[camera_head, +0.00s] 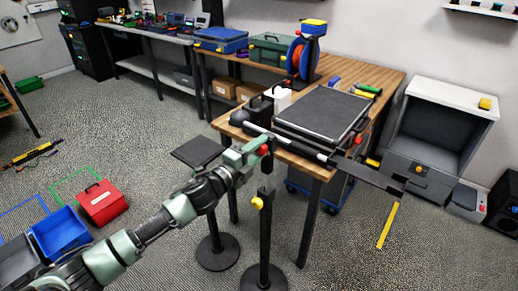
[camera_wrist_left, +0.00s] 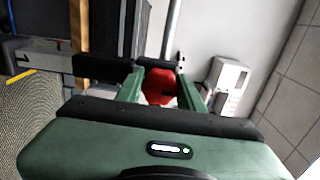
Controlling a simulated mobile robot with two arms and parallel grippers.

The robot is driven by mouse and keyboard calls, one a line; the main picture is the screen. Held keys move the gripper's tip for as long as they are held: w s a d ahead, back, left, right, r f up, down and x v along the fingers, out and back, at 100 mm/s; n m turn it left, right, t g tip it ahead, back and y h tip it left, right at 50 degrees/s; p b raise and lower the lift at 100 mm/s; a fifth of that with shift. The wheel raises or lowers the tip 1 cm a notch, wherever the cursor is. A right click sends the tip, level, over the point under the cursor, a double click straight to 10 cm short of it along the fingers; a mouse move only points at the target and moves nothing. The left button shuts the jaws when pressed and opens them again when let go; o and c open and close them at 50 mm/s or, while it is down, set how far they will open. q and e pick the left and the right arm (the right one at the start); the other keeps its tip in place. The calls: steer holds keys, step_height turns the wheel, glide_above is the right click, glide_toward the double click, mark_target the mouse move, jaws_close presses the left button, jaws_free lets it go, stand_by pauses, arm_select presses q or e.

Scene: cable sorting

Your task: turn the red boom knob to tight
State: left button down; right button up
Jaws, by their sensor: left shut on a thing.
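The red boom knob (camera_head: 263,150) shows at the tip of my left gripper (camera_head: 257,147), beside the light metal boom (camera_head: 292,141) at the near corner of the wooden table. In the left wrist view the red knob (camera_wrist_left: 158,86) sits between the two green fingers of my left gripper (camera_wrist_left: 160,91), which is shut on it. The fingers hide part of its sides, and I cannot read any tight mark. My right gripper is not in view.
A black stand (camera_head: 266,235) with a yellow knob (camera_head: 257,203) rises just below the gripper. A black flat case (camera_head: 322,112) lies on the wooden table (camera_head: 385,82). A red toolbox (camera_head: 103,203) and blue bin (camera_head: 60,235) are on the floor at left.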

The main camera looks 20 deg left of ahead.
arm_select(q)
steer(key=shift+f, duration=0.1)
stand_by(0.3)
steer(key=c, duration=0.9)
jaws_free()
steer(key=shift+f, duration=0.1)
steer(key=shift+s+f, duration=0.1)
